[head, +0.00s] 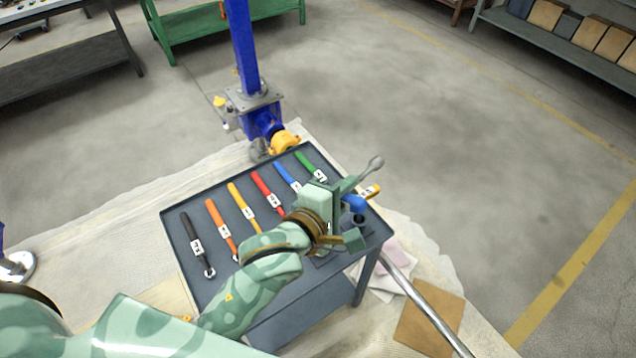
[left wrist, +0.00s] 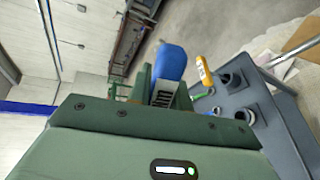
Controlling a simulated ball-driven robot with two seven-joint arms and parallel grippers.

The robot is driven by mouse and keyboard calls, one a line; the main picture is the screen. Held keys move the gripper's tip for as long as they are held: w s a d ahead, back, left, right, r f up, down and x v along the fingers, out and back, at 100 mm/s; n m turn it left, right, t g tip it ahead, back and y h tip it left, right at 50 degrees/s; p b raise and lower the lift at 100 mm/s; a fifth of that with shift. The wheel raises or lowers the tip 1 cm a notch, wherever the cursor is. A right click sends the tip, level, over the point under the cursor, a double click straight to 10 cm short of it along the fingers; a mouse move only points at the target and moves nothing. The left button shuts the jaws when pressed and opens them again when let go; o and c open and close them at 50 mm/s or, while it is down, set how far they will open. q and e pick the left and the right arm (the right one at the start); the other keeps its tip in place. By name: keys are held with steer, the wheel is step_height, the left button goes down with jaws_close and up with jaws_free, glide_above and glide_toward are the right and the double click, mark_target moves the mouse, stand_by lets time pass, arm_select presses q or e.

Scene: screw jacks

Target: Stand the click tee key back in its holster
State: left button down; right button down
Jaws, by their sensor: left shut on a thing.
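My left gripper (head: 349,213) is over the near right corner of the dark tool tray. It is shut on a blue-handled piece (head: 353,202), which I take for the click tee key. In the left wrist view the blue handle (left wrist: 171,61) rises between the fingers (left wrist: 162,92). The key's lower part is hidden by the gripper. Dark round holsters (left wrist: 231,79) stand on the tray corner beside the gripper in the wrist view. Whether the key touches a holster cannot be told. My right gripper is not in view.
A yellow-handled tool (head: 371,190) with a white tag stands just beyond the key. Several coloured, tagged tools, such as the red one (head: 265,185), lie on the tray (head: 185,285). A blue jack column (head: 244,50) stands behind. A silver bar (head: 425,302) slants at lower right.

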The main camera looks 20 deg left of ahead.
arm_select(q)
steer(key=d+f+m+g+p, duration=0.45)
steer(key=d+f+g, duration=0.25)
steer(key=d+g, duration=0.4)
steer(key=w+a+f+m+g+y+p, duration=0.1)
steer(key=w+a+g+y, duration=0.1)
steer(key=a, duration=0.6)
steer(key=w+a+f+m+g+y+p, duration=0.1)
steer(key=w+a+y, duration=0.15)
steer(key=a, duration=0.55)
step_height(320, 180, down, 7)
steer(key=b, duration=1)
steer(key=shift+a+r, duration=0.2)
steer(key=shift+a, duration=0.1)
steer(key=shift+r+n, duration=0.1)
steer(key=shift+n, duration=0.15)
